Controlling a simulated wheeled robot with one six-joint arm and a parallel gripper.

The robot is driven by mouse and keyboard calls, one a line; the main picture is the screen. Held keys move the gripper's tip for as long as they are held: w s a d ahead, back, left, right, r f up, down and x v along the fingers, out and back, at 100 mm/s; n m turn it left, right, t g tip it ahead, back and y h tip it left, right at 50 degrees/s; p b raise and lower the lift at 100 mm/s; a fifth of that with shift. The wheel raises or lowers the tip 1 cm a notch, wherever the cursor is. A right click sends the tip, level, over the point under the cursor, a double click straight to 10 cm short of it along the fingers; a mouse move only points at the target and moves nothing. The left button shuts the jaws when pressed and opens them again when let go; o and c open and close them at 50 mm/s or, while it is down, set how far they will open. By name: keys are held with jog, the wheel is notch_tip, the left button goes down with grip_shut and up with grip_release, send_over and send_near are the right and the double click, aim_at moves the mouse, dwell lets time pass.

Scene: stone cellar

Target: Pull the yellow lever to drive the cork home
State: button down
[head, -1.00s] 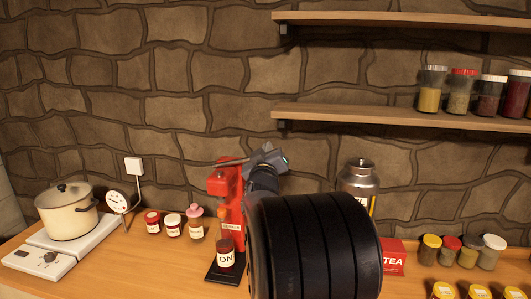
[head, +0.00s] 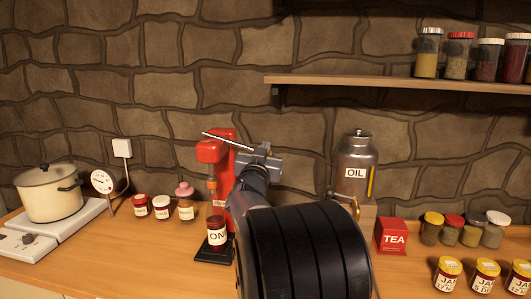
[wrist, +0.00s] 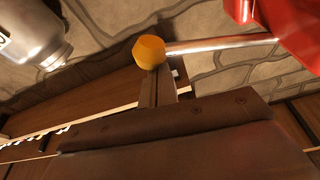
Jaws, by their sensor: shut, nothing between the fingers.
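The red corker (head: 219,158) stands on a black base on the counter. A labelled jar (head: 217,231) with dark red contents stands under its head. The corker's metal lever rod (head: 228,138) slopes down to the right, toward my gripper (head: 262,158). The yellow lever knob (wrist: 149,51) shows in the wrist view at the rod's end; in the head view it is hidden by my gripper. My gripper is shut with nothing in it. Its fingers (wrist: 158,88) are just below the knob in the wrist picture, close to or touching it. I cannot make out the cork clearly.
Small jars (head: 162,206) stand left of the corker, near a dial (head: 103,182) and a pot (head: 51,194). A shelf (head: 390,84) hangs at upper right.

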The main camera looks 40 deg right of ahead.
jog(key=shift+w+a+f+m, duration=0.1)
jog(key=shift+f+m, duration=0.05)
jog(key=shift+f, duration=0.6)
jog(key=shift+w+f+m, duration=0.1)
jog(key=shift+f+m, duration=0.05)
jog(key=shift+f, duration=0.55)
jog(key=shift+b, duration=0.3)
notch_tip(320, 180, up, 6)
jog(key=p, duration=0.3)
jog(key=b+v, duration=0.1)
jog(key=v, duration=0.8)
jog(key=shift+s+r, duration=0.2)
jog(key=shift+s, duration=0.35)
jog(key=shift+a, duration=0.1)
jog(key=x, duration=0.8)
jog(key=f, duration=0.1)
jog(key=w+f+b, duration=0.1)
jog(key=f, duration=0.1)
jog(key=w+d+f, duration=0.1)
jog(key=f, duration=0.1)
jog(key=shift+f+b, duration=0.25)
jog(key=shift+b, duration=0.15)
